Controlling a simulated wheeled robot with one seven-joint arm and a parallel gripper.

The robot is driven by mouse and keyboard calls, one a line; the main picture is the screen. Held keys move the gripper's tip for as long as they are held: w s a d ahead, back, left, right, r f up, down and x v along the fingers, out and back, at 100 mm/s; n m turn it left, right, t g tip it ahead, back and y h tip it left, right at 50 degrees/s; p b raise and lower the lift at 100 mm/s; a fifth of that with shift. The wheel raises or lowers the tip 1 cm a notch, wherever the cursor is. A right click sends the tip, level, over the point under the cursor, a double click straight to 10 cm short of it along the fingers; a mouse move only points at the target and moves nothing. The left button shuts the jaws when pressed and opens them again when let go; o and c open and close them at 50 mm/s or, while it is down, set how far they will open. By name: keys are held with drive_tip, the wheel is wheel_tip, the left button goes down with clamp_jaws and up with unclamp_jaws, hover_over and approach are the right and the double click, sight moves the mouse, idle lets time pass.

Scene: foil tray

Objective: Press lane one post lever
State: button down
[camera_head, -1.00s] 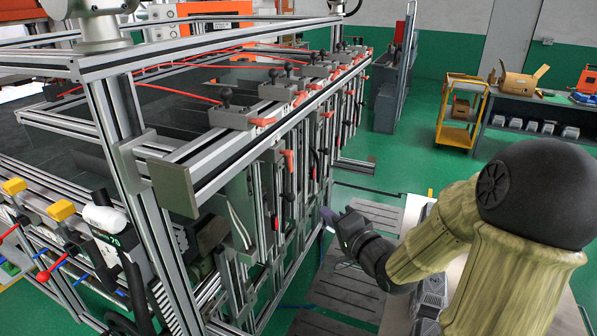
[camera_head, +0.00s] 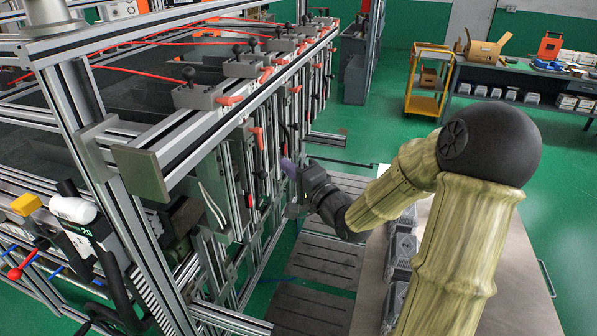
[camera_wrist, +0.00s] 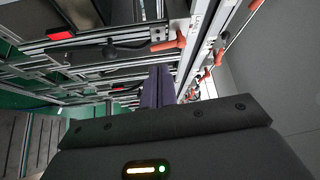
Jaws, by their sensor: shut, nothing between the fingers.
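Orange levers show along the near side of the metal frame. One (camera_head: 258,137) hangs on a post left of my gripper, and another (camera_head: 229,101) lies on the top rail. I cannot tell which one belongs to lane one. My gripper (camera_head: 288,166) is shut and empty, its purple fingertips close to the posts; contact cannot be told. In the wrist view, the shut purple fingers (camera_wrist: 159,86) point at the frame. An orange lever (camera_wrist: 168,44) shows just beyond their tips, and a red handle (camera_wrist: 62,36) is farther left.
The aluminium frame (camera_head: 140,172) with its rails and posts fills the left. Grey slatted platforms (camera_head: 325,262) lie on the floor beside it. A bench top with grey parts (camera_head: 402,250) is beneath my arm. A yellow cart (camera_head: 425,85) and a workbench stand farther back.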

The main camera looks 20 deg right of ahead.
sight(261, 144)
drive_tip(key=p+x, duration=0.3)
drive_tip(key=x, duration=0.5)
drive_tip(key=shift+w+a, duration=0.15)
drive_tip(key=shift+w, duration=0.05)
drive_tip(key=shift+w+d, duration=0.1)
drive_tip(key=shift+d, duration=0.15)
